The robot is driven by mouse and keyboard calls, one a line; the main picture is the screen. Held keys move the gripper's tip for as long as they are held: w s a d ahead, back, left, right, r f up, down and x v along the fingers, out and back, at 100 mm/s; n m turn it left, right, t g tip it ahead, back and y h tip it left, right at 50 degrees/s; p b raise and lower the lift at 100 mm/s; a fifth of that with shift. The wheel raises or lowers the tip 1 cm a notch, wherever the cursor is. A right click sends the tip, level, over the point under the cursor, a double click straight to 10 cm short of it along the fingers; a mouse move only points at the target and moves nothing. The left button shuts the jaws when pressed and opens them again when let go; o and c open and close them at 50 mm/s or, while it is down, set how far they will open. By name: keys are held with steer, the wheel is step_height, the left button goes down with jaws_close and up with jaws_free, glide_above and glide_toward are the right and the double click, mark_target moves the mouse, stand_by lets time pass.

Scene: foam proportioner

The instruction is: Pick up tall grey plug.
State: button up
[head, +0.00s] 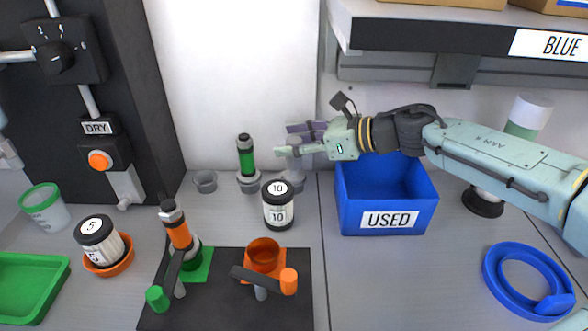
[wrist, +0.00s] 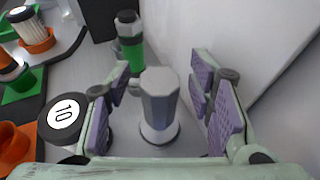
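The tall grey plug (wrist: 159,100) stands upright in the wrist view, with a faceted grey top and a wider round base. It is between the two purple-padded fingers of my gripper (wrist: 168,110), which are open with a gap on each side of it. In the head view my gripper (head: 300,140) is at the back of the counter by the white wall, and it partly hides the grey plug (head: 294,174). The plug's lower part shows below the fingers.
A green-banded plug (head: 246,157) stands just left, and a black-lidded "10" canister (head: 278,205) stands in front. The blue USED bin (head: 388,195) is to the right under the shelf (head: 450,35). A small grey cup (head: 205,181) sits farther left. The wall is close behind.

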jaws_close()
stand_by(0.4)
